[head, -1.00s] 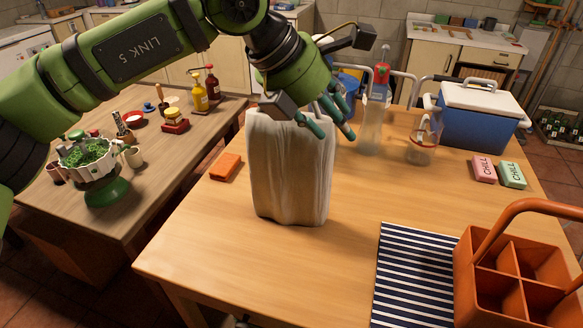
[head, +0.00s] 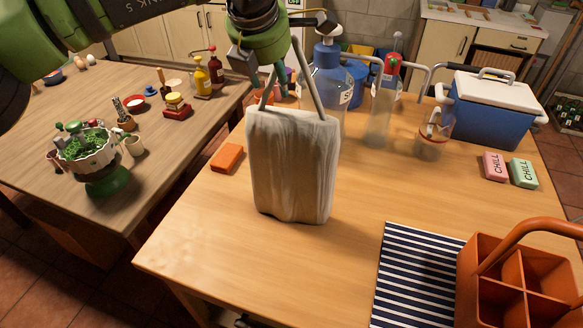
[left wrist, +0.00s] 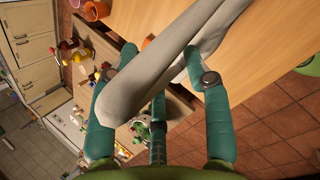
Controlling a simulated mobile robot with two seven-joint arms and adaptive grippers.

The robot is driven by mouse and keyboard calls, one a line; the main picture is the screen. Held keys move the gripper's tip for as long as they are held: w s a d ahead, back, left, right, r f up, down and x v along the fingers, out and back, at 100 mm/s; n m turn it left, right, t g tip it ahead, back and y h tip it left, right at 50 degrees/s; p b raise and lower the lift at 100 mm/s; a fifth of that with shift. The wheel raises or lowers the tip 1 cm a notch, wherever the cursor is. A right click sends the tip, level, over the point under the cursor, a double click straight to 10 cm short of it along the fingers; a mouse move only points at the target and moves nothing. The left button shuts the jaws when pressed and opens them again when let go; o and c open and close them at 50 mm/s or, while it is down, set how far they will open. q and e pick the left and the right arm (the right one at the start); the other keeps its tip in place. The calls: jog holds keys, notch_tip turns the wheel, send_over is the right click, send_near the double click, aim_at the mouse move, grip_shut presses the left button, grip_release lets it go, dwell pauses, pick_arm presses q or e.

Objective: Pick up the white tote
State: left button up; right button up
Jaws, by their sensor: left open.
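The white tote (head: 290,168) stands upright on the wooden table in the head view, its strap handles raised in a peak. My left gripper (head: 283,88) is just above and behind the tote's top, pointing down, partly hidden by the handles. In the left wrist view the left gripper (left wrist: 160,50) has its teal fingers spread, with a white strap of the tote (left wrist: 165,62) passing between them. The fingers are not closed on it. My right gripper is in neither view.
An orange block (head: 227,158) lies left of the tote. A large blue-capped bottle (head: 328,88) and a spray bottle (head: 381,115) stand close behind. A striped mat (head: 415,275) and orange caddy (head: 490,305) are at front right. The table front is clear.

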pick_arm(q)
jog(key=shift+w+f, duration=0.2)
jog(key=shift+f, duration=0.05)
jog(key=shift+s, duration=0.1)
grip_shut()
jog(key=shift+r, duration=0.1)
